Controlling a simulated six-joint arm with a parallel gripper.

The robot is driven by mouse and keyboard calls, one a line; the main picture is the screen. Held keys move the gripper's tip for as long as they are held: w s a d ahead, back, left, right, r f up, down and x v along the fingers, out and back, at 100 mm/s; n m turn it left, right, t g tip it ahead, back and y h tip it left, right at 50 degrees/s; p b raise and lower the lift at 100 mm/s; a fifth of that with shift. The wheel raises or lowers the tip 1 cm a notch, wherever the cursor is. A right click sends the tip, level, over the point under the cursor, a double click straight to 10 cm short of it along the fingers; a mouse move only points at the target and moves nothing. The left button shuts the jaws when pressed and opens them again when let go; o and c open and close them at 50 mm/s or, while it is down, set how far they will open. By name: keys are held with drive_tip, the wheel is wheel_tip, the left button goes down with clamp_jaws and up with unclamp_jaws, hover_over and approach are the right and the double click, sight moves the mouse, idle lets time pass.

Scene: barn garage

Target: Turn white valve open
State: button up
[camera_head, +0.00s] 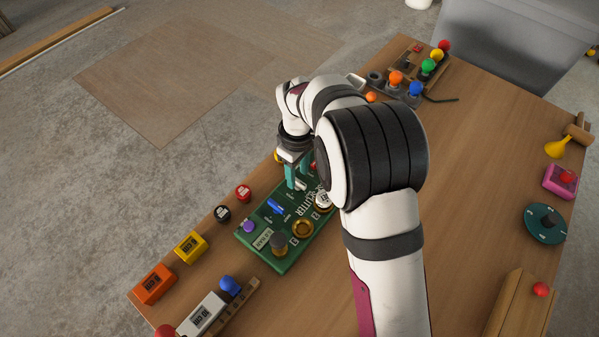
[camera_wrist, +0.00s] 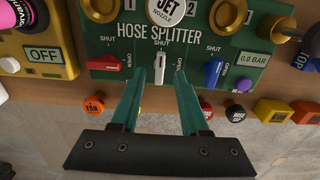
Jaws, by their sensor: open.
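The white valve (camera_wrist: 160,68) sits on the green hose splitter board (camera_wrist: 115,32), between the red valve (camera_wrist: 103,63) and the blue valve (camera_wrist: 214,72). In the wrist view its handle points up and down, below a SHUT label, with an OPEN label to its right. My gripper (camera_wrist: 158,84) is open, with one teal fingertip on either side of the handle and gaps visible. In the head view, my gripper (camera_head: 298,175) reaches down over the board, and my arm hides part of it.
A yellow box marked OFF (camera_wrist: 45,52) is beside the board in the wrist view. Several coloured buttons and boxes, such as the orange box (camera_head: 154,284), line the table's edge. More coloured knobs (camera_head: 428,66) stand at the far end of the wooden table (camera_head: 480,140).

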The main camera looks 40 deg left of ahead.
drive_tip(key=shift+f, duration=1.05)
clamp_jaws()
